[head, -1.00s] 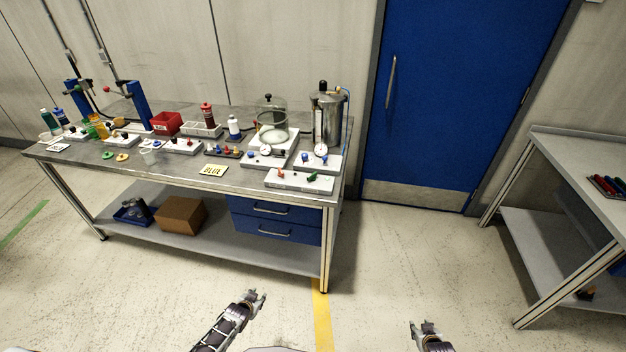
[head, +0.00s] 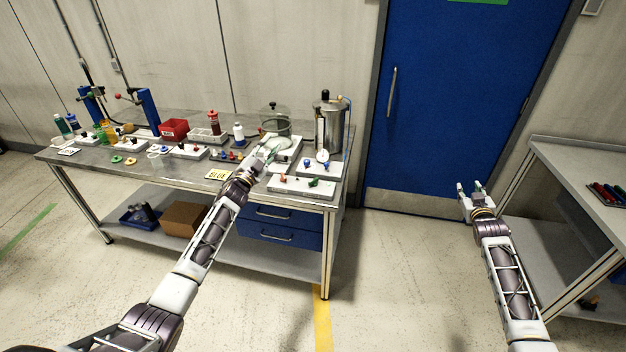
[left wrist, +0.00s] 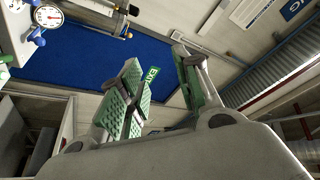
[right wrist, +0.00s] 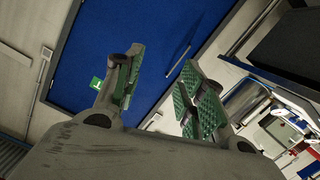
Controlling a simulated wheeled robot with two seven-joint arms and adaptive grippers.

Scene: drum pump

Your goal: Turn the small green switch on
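The small green switch (head: 314,183) sits on a white box (head: 295,189) at the front right corner of the bench. A red switch (head: 283,178) is at the left end of the same box. My left gripper (head: 268,151) is over the bench, up and left of the box in the head view, in front of the glass bell jar. Its fingers (left wrist: 160,95) are apart and empty in the left wrist view. My right gripper (head: 470,190) is in the air before the blue door, clear of the bench. Its fingers (right wrist: 160,90) are apart and empty.
Behind the box stand a steel cylinder (head: 329,128), a round gauge (head: 323,155) and the bell jar (head: 275,122). A yellow BLUE card (head: 218,174) lies left of the box. A second table (head: 580,160) stands at the right. The floor between is open.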

